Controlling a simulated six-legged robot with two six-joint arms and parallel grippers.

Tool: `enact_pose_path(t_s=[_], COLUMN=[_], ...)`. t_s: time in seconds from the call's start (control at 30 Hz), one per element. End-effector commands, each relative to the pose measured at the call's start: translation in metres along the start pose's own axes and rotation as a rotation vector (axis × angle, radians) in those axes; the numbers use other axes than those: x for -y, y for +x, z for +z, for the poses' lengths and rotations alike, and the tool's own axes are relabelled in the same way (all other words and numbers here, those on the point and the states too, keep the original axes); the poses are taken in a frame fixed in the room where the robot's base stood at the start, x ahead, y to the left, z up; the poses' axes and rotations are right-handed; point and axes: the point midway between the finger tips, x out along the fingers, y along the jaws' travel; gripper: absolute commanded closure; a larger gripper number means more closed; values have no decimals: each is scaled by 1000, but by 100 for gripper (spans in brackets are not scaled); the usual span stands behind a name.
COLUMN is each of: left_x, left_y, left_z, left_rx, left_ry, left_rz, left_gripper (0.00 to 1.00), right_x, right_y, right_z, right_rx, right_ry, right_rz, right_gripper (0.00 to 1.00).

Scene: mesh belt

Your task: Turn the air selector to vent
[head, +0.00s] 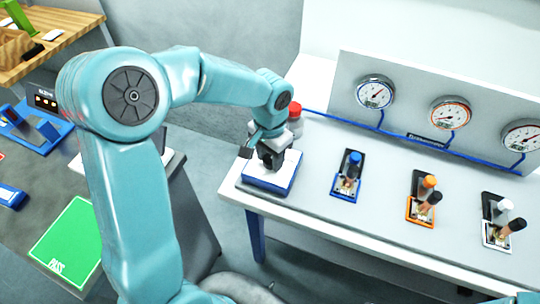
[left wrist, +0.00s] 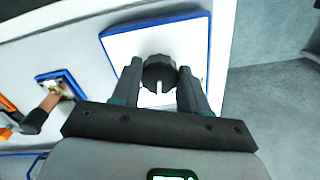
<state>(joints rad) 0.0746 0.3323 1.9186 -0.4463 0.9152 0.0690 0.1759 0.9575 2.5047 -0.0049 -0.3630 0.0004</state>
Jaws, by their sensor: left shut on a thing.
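The air selector is a black ribbed knob (left wrist: 159,73) with a white pointer mark, on a white plate with a blue edge (left wrist: 118,45). In the head view this plate (head: 259,181) sits at the left end of the white bench. My left gripper (head: 270,158) is over the plate from above. In the left wrist view its two fingers (left wrist: 160,88) are on either side of the knob, shut on it. The white mark points toward the gripper's base. No vent label is readable. My right gripper is not in view.
Blue, orange and white-topped lever valves (head: 347,174) stand to the right on the bench (head: 310,210). Several gauges (head: 375,92) are on the panel behind. A red-topped item (head: 295,109) stands just behind the gripper. A green mat (head: 67,240) lies on the left table.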

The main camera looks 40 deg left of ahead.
Motion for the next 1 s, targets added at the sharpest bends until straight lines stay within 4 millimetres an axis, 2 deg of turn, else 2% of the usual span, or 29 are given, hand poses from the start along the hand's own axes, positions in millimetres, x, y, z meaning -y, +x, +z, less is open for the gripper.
enact_pose_path(t_s=[0.5, 1.0], left_x=[1, 1], left_y=[-2, -2], left_z=[-2, -2], left_rx=[-5, -7], left_ry=[413, 581], left_rz=[-2, -2], left_gripper=[86, 86], right_x=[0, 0], right_y=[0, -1], right_z=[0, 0], right_rx=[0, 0], right_ry=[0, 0], right_rz=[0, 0], right_gripper=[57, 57])
